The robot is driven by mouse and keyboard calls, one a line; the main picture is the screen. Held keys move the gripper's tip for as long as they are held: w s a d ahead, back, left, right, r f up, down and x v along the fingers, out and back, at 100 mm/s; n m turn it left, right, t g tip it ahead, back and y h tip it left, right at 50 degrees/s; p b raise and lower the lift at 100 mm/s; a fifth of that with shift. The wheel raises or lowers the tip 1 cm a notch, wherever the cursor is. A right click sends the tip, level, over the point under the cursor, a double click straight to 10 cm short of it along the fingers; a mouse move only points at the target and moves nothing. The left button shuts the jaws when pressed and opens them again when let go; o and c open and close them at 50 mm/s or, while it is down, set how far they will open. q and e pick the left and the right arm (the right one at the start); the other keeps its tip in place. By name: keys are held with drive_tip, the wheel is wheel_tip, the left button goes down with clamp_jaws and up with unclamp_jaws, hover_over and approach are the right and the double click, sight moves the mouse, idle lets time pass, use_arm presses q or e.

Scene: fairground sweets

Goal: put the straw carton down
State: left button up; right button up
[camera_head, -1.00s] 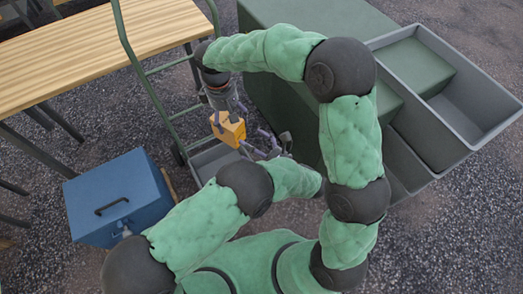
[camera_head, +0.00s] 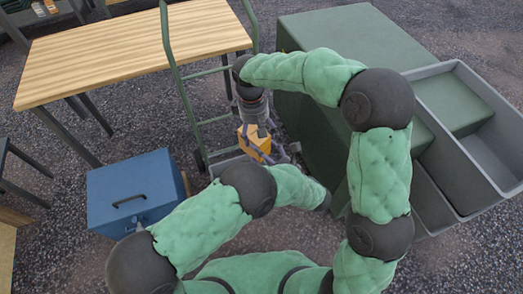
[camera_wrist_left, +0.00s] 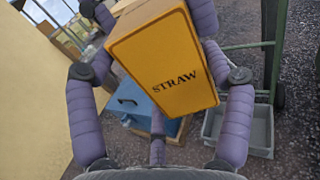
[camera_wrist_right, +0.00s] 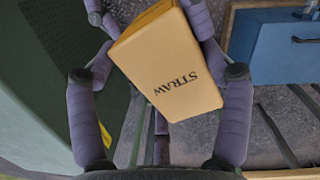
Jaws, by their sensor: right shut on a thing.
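The straw carton, an orange-yellow box marked STRAW, is held off the ground, tilted, over the hand cart in the head view (camera_head: 255,143). It fills the middle of the left wrist view (camera_wrist_left: 165,65) and of the right wrist view (camera_wrist_right: 170,70). My right gripper (camera_head: 254,125) comes down from above and is shut on the carton, a finger at each side. My left gripper (camera_head: 280,153) is close beside it at the lower right. Its fingers stand spread either side of the carton in the left wrist view; contact there is unclear.
A green hand cart (camera_head: 203,123) with a grey tray (camera_wrist_left: 262,131) stands below. A blue box (camera_head: 132,191) with a handle sits to its left. A bare wooden table (camera_head: 125,50) is behind. A large green block (camera_head: 345,38) and grey bins (camera_head: 490,160) are at the right.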

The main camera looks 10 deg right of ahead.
drive_tip(key=o, duration=1.3)
drive_tip(key=shift+s, duration=0.1)
drive_tip(key=shift+c, duration=0.2)
wheel_tip(320, 180, up, 12)
drive_tip(key=w+a, duration=0.1)
drive_tip(key=shift+w+f, duration=0.1)
